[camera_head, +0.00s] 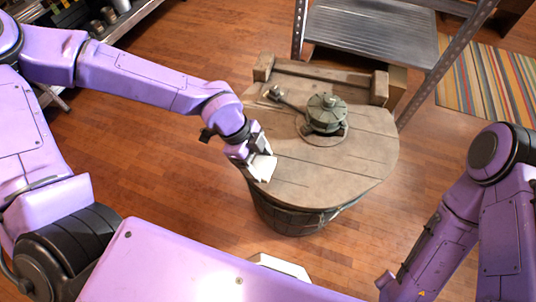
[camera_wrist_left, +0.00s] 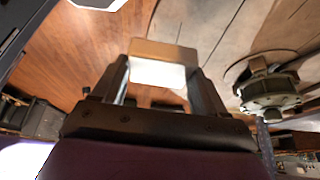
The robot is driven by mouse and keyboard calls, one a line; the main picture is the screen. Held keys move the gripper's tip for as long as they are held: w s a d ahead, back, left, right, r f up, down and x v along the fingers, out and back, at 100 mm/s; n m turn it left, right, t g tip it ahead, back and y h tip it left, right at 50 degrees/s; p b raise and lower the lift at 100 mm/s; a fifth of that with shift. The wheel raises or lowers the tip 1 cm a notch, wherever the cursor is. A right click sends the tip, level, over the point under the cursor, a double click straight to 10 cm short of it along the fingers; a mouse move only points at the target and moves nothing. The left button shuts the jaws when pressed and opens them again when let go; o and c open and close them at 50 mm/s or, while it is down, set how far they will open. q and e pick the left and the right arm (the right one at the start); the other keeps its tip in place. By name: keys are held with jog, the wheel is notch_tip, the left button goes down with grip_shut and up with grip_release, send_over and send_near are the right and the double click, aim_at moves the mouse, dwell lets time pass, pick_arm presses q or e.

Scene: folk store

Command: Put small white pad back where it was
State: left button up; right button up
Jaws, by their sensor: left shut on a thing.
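The small white pad (camera_head: 265,169) is held in my left gripper (camera_head: 258,158) at the left edge of the round wooden table top. In the left wrist view the pad (camera_wrist_left: 160,73) sits between the two fingers of the left gripper (camera_wrist_left: 160,82), its face pale and its far edge tan. The gripper is shut on it. I cannot tell whether the pad touches the wood. My right arm comes in at the right, but its gripper is out of view.
The barrel-like wooden table (camera_head: 350,165) carries a dark round metal device (camera_head: 326,113) with an arm. A wooden beam (camera_head: 325,82) lies at its back. A white angular object (camera_head: 282,266) is low at the front. A metal shelf (camera_head: 370,28) stands behind.

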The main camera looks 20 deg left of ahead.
pick_arm(q)
jog(key=w+f, duration=0.4)
jog(key=w, duration=0.1)
jog(key=w+f+p, duration=0.1)
jog(key=w+f, duration=0.1)
jog(key=w, duration=0.1)
jog(key=shift+a+f, duration=0.25)
jog(key=shift+f, duration=0.15)
jog(key=f, duration=0.1)
jog(key=f+p, duration=0.1)
jog(key=f, duration=0.1)
jog(key=shift+w+f, duration=0.25)
jog(key=shift+f, duration=0.15)
jog(key=o, duration=1.1)
jog(key=v, duration=1.2)
jog(key=shift+w+b, duration=0.1)
jog(key=shift+b, duration=0.2)
